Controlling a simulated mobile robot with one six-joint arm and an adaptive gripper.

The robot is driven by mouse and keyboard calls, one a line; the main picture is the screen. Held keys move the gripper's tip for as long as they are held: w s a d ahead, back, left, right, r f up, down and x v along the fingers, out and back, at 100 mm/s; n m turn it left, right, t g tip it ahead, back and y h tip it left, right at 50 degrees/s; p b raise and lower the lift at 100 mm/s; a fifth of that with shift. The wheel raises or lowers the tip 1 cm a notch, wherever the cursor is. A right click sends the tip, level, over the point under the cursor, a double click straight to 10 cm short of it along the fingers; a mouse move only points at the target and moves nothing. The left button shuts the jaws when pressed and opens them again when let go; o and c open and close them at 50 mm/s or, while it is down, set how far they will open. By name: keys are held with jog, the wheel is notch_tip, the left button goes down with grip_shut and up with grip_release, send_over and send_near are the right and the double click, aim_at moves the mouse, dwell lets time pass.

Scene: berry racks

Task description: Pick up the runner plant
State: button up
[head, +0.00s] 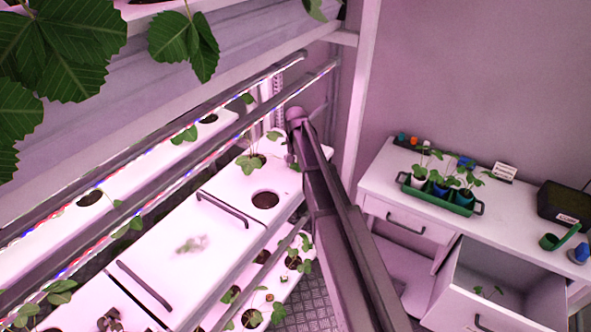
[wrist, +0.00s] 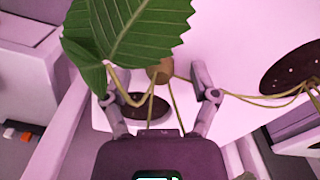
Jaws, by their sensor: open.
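In the wrist view, a plant with large toothed green leaves (wrist: 130,35) rises at the upper left, on thin tan stems. A small brown plug-like piece (wrist: 160,70) shows under the leaf, between and just beyond the fingertips. A thin tan runner (wrist: 262,101) stretches from the right finger side to a dark round opening (wrist: 295,75) at the right. My gripper (wrist: 160,96) is open, with one finger on each side of the stems; contact cannot be told. In the head view, leaves (head: 250,162) show on the rack beside my arm's end; the fingers are not clear there.
A white rack channel (head: 225,215) has a dark open hole (head: 265,200) and handled lids. Light rails (head: 165,170) run above it. A desk (head: 400,180) at the right bears a green tray (head: 440,200) of potted plants; its open drawer (head: 500,285) juts out.

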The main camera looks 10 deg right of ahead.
aim_at(296, 163)
dwell(0.5)
jog(key=c, duration=0.8)
jog(key=shift+r, duration=0.2)
notch_tip(296, 163, up, 4)
jog(key=p, duration=0.4)
jog(key=shift+f, duration=0.2)
jog(key=s, duration=1)
jog(key=s+r+p, duration=0.1)
jog(key=s, duration=0.5)
jog(key=shift+a, duration=0.15)
jog(key=shift+o, duration=0.6)
grip_shut()
